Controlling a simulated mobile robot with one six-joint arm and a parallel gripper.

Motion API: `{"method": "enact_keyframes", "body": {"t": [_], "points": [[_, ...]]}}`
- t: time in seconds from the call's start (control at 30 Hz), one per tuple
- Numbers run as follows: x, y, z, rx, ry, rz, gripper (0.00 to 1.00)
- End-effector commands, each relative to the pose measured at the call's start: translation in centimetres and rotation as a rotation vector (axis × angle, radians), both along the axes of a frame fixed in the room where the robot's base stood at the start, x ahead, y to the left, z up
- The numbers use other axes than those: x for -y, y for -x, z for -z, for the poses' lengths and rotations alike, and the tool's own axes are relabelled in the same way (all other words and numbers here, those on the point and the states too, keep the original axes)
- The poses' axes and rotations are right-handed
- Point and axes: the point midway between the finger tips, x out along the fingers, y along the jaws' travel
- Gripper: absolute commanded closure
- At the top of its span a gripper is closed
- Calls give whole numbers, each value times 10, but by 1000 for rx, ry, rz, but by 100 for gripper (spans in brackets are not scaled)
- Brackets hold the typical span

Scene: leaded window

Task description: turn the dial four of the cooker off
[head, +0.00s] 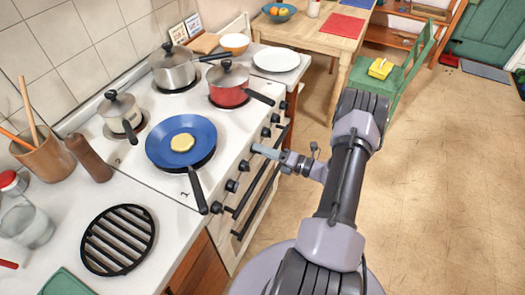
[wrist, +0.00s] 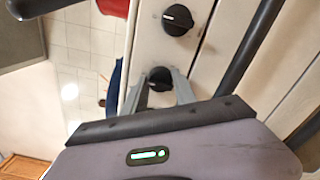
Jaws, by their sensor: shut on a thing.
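The white cooker (head: 133,160) stands along the wall at left in the head view, with a row of black dials on its front edge. My gripper (head: 257,149) reaches that edge from the right, about midway along the row. In the wrist view, my gripper (wrist: 160,86) has its two grey fingers on either side of a black dial (wrist: 159,77) and is shut on it. This dial is hidden behind the fingers in the head view. Its pointer mark is hard to read. No dial numbers are legible.
A neighbouring dial (wrist: 177,20) with a pale mark sits close by. The dark oven handle (wrist: 250,45) runs alongside. A blue frying pan (head: 181,141), a red saucepan (head: 228,84) and other pots stand on the hob. Open floor (head: 440,190) lies to the right.

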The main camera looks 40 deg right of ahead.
Motion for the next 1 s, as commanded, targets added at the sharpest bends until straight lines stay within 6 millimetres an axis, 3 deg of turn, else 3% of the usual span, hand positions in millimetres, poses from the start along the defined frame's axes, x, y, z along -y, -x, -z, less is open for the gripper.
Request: {"method": "enact_keyframes", "body": {"t": [0.7, 0.73, 0.8, 1.0], "points": [[0, 0, 0, 24, 58, 0, 100], [0, 0, 0, 24, 58, 0, 61], [0, 0, 0, 24, 58, 0, 47], [0, 0, 0, 24, 58, 0, 45]]}}
